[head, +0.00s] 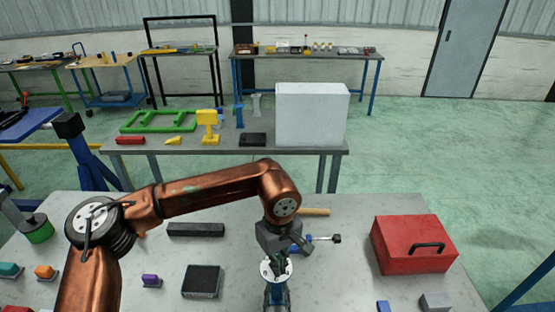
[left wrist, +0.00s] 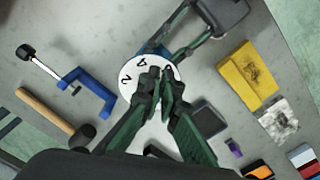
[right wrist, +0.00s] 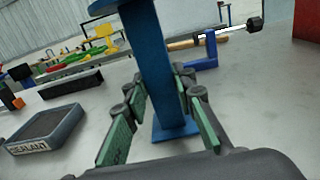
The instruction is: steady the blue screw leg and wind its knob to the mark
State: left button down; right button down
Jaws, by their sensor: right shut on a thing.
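The blue screw leg (right wrist: 152,60) stands upright on its foot plate in the right wrist view. Its round white knob dial (head: 268,270) is on top and shows the digits 2 and 4 in the left wrist view (left wrist: 128,88). My right gripper (right wrist: 160,90) is shut on the leg's post below the dial, one finger on each side. My left gripper (head: 279,262) points down at the dial from above. In the left wrist view its fingertips (left wrist: 161,76) are close together over the dial's middle. What lies between them is hidden.
A red toolbox (head: 410,245) is at the right. A blue clamp (left wrist: 95,100) and a mallet (left wrist: 48,112) lie beyond the leg. A sealant box (head: 202,281) and a dark bar (head: 196,230) are at the left. Bare table lies between the leg and the toolbox.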

pick_arm(q)
jog(key=shift+w+a+f, duration=0.1)
jog(key=shift+a, duration=0.2)
jog(key=shift+s+d, duration=0.1)
jog(key=shift+s, duration=0.3)
notch_tip(320, 180, up, 6)
jog(key=shift+d, duration=0.15)
dwell(0.4)
jog(key=shift+w+d+f, duration=0.3)
jog(key=shift+d+f, duration=0.05)
jog(key=shift+f, duration=0.6)
jog(key=shift+w+d+f, duration=0.3)
jog(key=shift+d+f, duration=0.1)
jog(key=shift+f, duration=0.6)
jog(key=shift+w+d+f, duration=0.3)
jog(key=shift+d+f, duration=0.05)
jog(key=shift+f, duration=0.6)
jog(key=shift+w+a, duration=0.25)
jog(key=shift+s+a, duration=0.2)
